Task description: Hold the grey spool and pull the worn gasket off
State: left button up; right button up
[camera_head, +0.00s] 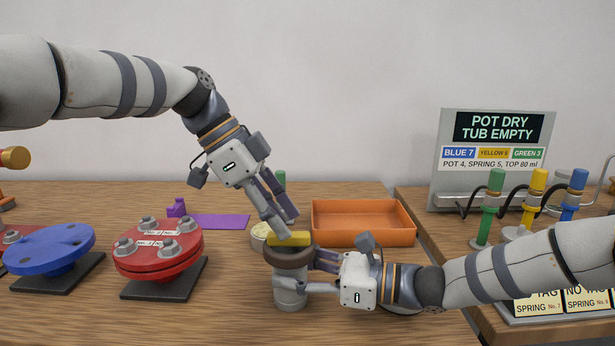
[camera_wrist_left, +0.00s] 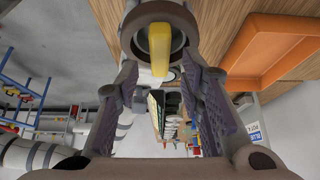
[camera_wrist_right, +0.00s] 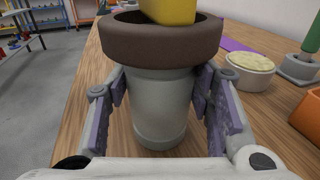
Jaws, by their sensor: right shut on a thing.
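The grey spool (camera_head: 289,293) stands upright on the wooden table; it also shows in the right wrist view (camera_wrist_right: 160,110). The worn gasket (camera_head: 288,258) is a dark brown ring around the spool's top, with a yellow tab (camera_head: 290,239) standing up from it. My right gripper (camera_head: 314,275) is shut on the spool's body below the gasket, one finger on each side in the right wrist view. My left gripper (camera_head: 286,226) points down just above the tab. In the left wrist view its fingers are apart, with the tab (camera_wrist_left: 160,52) beyond and between the tips.
An orange tray (camera_head: 363,238) lies right of the spool, with a pale round pot (camera_wrist_right: 244,70) and a green-topped piece close by. Red (camera_head: 158,250) and blue (camera_head: 48,248) flanges stand at left, by a purple mat (camera_head: 218,221). A sign (camera_head: 494,150) stands at right.

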pick_arm(q)
jog(key=shift+x, duration=1.5)
grip_shut()
jog(key=shift+r, duration=0.15)
jog(key=shift+r, duration=3.5)
pick_arm(e)
jog(key=o, duration=2.1)
jog(key=shift+c, duration=0.2)
